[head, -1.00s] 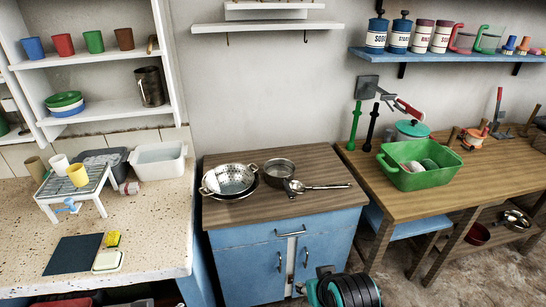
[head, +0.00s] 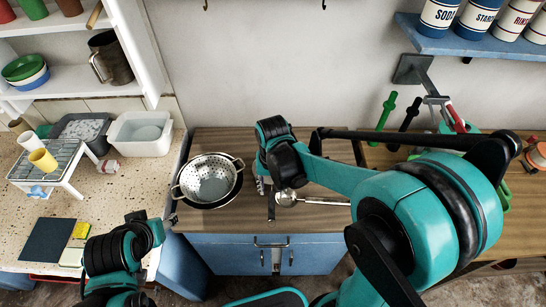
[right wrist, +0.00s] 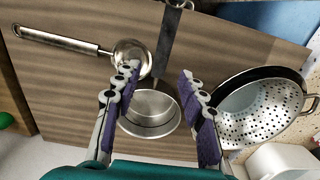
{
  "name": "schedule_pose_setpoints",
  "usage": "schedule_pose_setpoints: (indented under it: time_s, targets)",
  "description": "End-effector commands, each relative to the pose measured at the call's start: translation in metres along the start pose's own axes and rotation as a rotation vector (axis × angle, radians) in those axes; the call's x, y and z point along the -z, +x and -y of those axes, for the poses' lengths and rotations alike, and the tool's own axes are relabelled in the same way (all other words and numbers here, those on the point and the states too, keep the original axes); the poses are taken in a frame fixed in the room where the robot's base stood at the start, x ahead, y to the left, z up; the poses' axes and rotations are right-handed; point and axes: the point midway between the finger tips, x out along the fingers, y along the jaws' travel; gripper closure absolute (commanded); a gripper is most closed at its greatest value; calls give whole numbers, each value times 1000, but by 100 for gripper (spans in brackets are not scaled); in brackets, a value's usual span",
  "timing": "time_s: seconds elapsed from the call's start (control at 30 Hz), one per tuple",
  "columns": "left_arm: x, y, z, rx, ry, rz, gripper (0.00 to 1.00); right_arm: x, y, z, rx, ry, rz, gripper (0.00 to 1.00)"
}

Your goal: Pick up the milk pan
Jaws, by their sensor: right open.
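The milk pan is a small round metal pan. In the right wrist view its bowl (right wrist: 150,108) lies between and beyond my fingers, with its flat dark handle running to the top edge. In the head view my right wrist hides the bowl, and the handle (head: 271,206) points toward the cabinet's front. My right gripper (right wrist: 157,100) is open and empty above the pan, one purple-padded finger on each side in the picture. In the head view the right gripper (head: 262,186) is mostly hidden by its wrist.
A metal colander (head: 208,180) in a dark pan stands left of the milk pan. A ladle-like utensil (head: 288,198) lies close on its right, and also shows in the wrist view (right wrist: 130,56). The wooden top (head: 215,138) is bare behind the colander. A wall stands behind.

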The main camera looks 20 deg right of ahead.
Motion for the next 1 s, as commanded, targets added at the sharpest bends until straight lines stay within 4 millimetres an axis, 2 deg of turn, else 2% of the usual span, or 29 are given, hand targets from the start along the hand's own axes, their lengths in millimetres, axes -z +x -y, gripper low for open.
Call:
schedule_pose_setpoints:
  time_s: [0.4,0.67,0.9,0.93,1.0]
  targets:
    - [-9,13,0,0,0,0,50,-1,39,2,-4,5,10,59]
    - [-21,29,0,0,0,0,50,-3,78,3,-4,5,9,59]
    - [-20,28,0,0,0,0,50,-3,80,3,-4,5,9,59]
    - [-20,28,0,0,0,0,50,-3,79,3,-4,5,9,61]
    - [-20,28,0,0,0,0,50,-3,79,3,-4,5,9,80]
